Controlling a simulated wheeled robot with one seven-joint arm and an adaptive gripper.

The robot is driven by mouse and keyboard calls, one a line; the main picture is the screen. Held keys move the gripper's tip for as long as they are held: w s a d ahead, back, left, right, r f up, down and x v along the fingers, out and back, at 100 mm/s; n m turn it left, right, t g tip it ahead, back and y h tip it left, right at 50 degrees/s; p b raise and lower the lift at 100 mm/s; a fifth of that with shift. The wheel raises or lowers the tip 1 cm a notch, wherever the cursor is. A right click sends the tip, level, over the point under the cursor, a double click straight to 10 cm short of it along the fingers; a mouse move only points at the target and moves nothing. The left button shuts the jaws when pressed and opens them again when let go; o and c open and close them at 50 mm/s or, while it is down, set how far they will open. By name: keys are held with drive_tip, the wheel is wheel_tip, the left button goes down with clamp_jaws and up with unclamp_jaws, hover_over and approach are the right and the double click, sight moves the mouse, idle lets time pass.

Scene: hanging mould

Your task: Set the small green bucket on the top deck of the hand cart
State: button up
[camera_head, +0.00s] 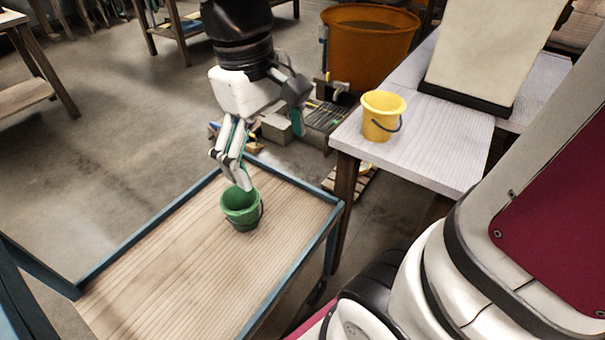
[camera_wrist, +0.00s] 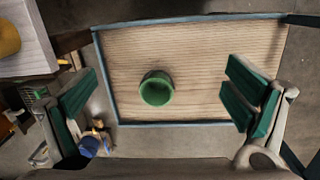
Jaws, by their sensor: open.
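The small green bucket (camera_head: 241,209) stands upright on the wooden top deck of the hand cart (camera_head: 160,265), near the deck's far right end. In the wrist view the bucket (camera_wrist: 156,89) is seen from above, on the deck (camera_wrist: 205,70) and between the spread fingers. My gripper (camera_head: 240,165) is above the bucket in the head view. In the wrist view the fingers (camera_wrist: 165,105) are wide apart with nothing between their pads. Whether a fingertip touches the bucket rim cannot be told from the head view.
A yellow bucket (camera_head: 381,116) stands on a pale table (camera_head: 440,140) to the right of the cart. A large orange tub (camera_head: 368,48) and grey blocks (camera_head: 277,129) are behind. A blue rim (camera_head: 140,240) edges the deck. The deck's near left part is clear.

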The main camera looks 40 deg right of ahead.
drive_tip(key=s+m+t+y, duration=0.1)
drive_tip(key=s+m, duration=0.1)
drive_tip(key=s, duration=1.3)
drive_tip(key=shift+s+a+r+m, duration=0.15)
drive_tip(key=shift+a+r+m, duration=0.15)
drive_tip(key=shift+m, duration=0.1)
wheel_tip(320, 180, up, 24)
drive_tip(key=t+p, duration=0.4)
drive_tip(key=p, duration=1.8)
drive_tip(key=shift+f, duration=0.1)
